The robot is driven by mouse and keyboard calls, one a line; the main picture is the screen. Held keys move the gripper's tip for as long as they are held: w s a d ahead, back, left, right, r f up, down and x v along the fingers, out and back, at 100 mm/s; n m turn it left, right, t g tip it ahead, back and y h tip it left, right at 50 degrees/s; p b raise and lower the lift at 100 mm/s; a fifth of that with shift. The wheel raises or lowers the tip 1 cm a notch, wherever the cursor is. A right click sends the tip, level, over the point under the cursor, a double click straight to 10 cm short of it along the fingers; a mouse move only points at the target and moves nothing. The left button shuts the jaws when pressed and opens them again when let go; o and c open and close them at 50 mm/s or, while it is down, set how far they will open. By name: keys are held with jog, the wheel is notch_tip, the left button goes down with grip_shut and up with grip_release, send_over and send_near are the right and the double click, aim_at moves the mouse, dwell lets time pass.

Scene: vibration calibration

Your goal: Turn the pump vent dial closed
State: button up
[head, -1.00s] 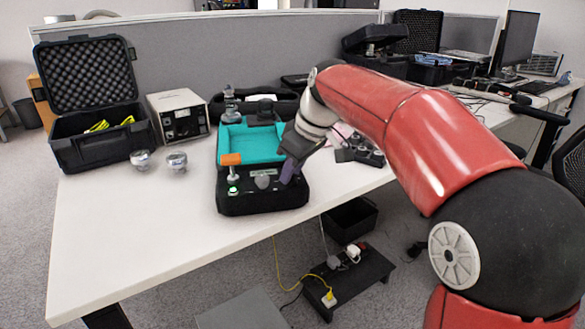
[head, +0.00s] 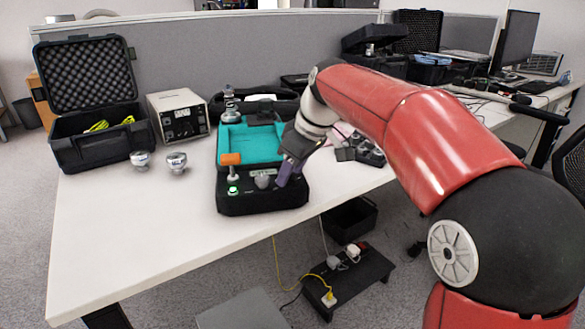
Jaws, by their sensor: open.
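The black calibration unit (head: 240,207) with a teal tray (head: 247,137) stands on the white table. Its front panel carries a grey knob (head: 263,181), a small green-lit button (head: 233,190) and an orange-topped part (head: 231,159). I cannot tell for sure which part is the vent dial. My gripper (head: 284,180) is open at the right end of the front panel, pointing down, just right of the grey knob. Its fingers hide that part of the panel, and I cannot tell whether they touch anything.
Two silver metal pieces (head: 176,162) stand left of the unit. A grey instrument box (head: 180,116) and an open black foam-lined case (head: 98,140) are behind them. Dark small items (head: 362,152) lie to the right. The front left of the white table (head: 130,230) is clear.

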aim_at(304, 188)
jog(key=v, duration=0.7)
jog(key=shift+r, duration=0.4)
jog(key=shift+s, duration=0.1)
jog(key=s+d+f+m+t+h, duration=0.1)
jog(key=s+d+f+m, duration=0.3)
jog(key=s, duration=0.4)
jog(key=s+d+f+m+t+h, duration=0.1)
jog(key=s+d+f+m, duration=0.2)
jog(key=s+d+f, duration=0.2)
jog(key=s+d+f+m+t+h, duration=0.1)
jog(key=s+d+f+m, duration=0.3)
jog(key=s+f, duration=0.4)
jog(key=s+h, duration=0.1)
jog(key=s, duration=0.3)
jog(key=shift+d+m, duration=0.2)
jog(key=shift+m, duration=0.1)
jog(key=shift+s, duration=0.1)
jog(key=shift+c, duration=0.3)
